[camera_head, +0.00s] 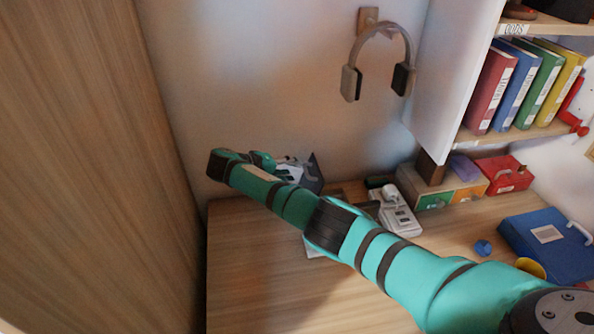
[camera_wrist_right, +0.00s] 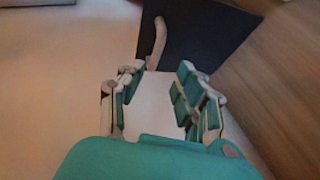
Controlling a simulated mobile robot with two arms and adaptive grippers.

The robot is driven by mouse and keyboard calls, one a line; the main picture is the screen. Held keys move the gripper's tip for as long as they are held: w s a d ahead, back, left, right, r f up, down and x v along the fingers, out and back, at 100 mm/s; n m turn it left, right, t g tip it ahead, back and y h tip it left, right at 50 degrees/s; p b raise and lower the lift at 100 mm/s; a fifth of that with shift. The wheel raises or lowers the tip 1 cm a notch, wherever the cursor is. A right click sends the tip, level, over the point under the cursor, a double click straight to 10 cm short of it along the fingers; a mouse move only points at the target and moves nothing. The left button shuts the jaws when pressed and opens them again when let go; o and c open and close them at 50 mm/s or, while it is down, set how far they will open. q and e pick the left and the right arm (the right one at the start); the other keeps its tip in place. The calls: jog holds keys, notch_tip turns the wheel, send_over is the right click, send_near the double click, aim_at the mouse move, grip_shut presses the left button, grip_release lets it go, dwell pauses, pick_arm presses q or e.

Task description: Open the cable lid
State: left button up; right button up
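My right arm reaches from the bottom right over the desk to its back left. My right gripper (camera_head: 290,168) is near the wall, partly hidden by the arm. In the right wrist view its two fingers (camera_wrist_right: 158,80) are apart with nothing seen between them. Beyond the fingertips is a dark flat panel (camera_wrist_right: 205,32) with a pale curved handle (camera_wrist_right: 157,42), possibly the cable lid. The handle lies just ahead of the left finger; I cannot tell if they touch. A dark upright panel (camera_head: 315,172) shows beside the gripper in the head view. My left gripper is not in view.
A white power strip with a plug (camera_head: 400,216) lies on the desk (camera_head: 240,270) right of the arm. Headphones (camera_head: 350,84) hang on the wall above. A tall wooden panel (camera_head: 90,170) bounds the left. Drawers, a blue box (camera_head: 548,245) and a bookshelf stand right.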

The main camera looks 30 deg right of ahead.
jog(key=v, duration=0.8)
jog(key=shift+s+a, duration=0.1)
